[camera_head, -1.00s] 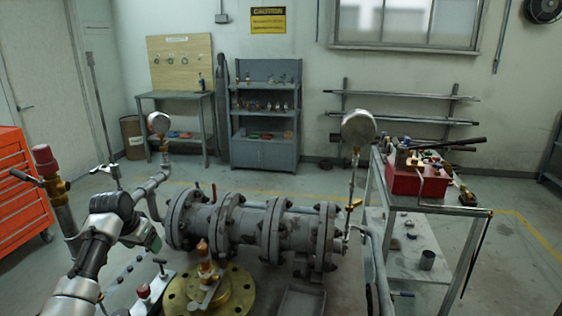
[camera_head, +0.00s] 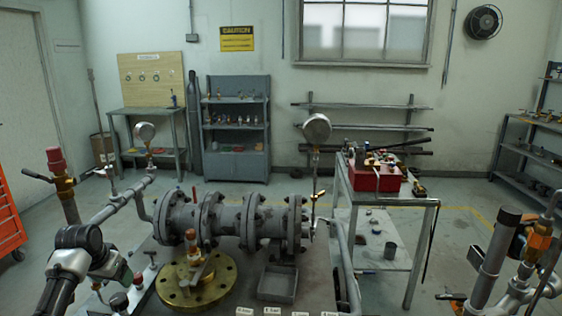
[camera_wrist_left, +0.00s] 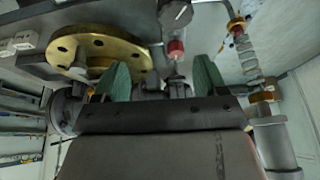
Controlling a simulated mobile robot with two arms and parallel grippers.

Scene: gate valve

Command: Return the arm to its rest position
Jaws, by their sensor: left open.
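My left arm comes in from the lower left in the head view, with its dark and white wrist beside the flanged pipe. The left gripper (camera_head: 128,277) is partly hidden by the wrist. In the left wrist view, its two green fingers stand wide apart with an empty gap (camera_wrist_left: 162,78) between them. The grey flanged valve body (camera_head: 235,222) lies to the right of the gripper, apart from it. The brass round flange (camera_head: 228,280) with an upright brass stem is in front of it, and also shows in the left wrist view (camera_wrist_left: 125,42). My right gripper is not in view.
A red-capped pipe (camera_head: 62,185) stands left of my arm. A gauge (camera_head: 145,131) rises behind it. A grey tray (camera_head: 278,284) sits right of the brass flange. A cart (camera_head: 385,200) with a red toolbox (camera_head: 375,176) and another pipe assembly (camera_head: 495,260) are at right.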

